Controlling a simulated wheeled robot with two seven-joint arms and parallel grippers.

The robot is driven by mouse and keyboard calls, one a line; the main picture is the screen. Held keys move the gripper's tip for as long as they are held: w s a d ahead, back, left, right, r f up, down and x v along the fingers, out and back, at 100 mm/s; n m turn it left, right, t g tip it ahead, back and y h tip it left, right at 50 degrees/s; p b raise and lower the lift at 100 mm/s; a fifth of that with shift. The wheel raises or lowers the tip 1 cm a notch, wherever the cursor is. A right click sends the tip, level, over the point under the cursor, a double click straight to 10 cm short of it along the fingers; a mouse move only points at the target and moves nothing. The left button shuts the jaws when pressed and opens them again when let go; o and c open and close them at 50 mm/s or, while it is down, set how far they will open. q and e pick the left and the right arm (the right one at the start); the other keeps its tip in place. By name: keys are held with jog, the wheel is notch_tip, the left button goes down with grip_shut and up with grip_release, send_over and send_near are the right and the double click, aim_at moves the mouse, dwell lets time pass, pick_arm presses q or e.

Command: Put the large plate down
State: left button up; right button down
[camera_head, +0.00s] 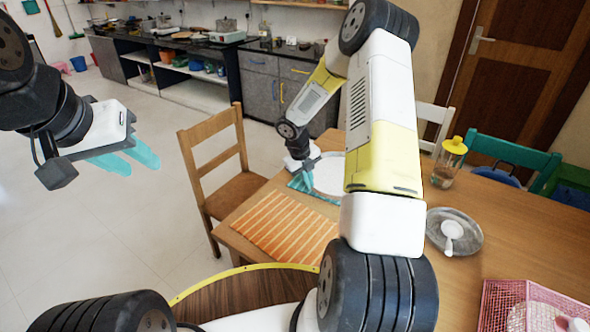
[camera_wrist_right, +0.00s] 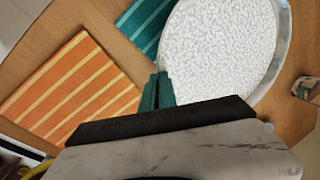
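The large plate (camera_head: 329,174), round and white, is over the teal striped mat (camera_head: 316,191) at the table's far left; my right arm partly covers it in the head view. In the right wrist view the plate (camera_wrist_right: 222,45) has a speckled white face and a grey rim. My right gripper (camera_head: 303,182) is at the plate's left edge, its teal fingers (camera_wrist_right: 158,92) close together on the rim. I cannot tell whether the plate touches the mat. My left gripper (camera_head: 140,163) is open and empty, over the floor left of the table.
An orange striped mat (camera_head: 287,228) lies bare nearer me. A grey plate with a spoon (camera_head: 452,232), a yellow-lidded jar (camera_head: 448,163) and a pink basket (camera_head: 530,305) are on the right. A wooden chair (camera_head: 222,180) stands at the table's left side.

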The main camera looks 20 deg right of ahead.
aim_at(308, 191)
jog(key=shift+w+d+f, duration=0.1)
jog(key=shift+w, duration=1.1)
jog(key=shift+w+f, duration=0.15)
jog(key=shift+f, duration=1.7)
jog(key=c, duration=1.7)
grip_release()
jog(key=shift+f, duration=0.1)
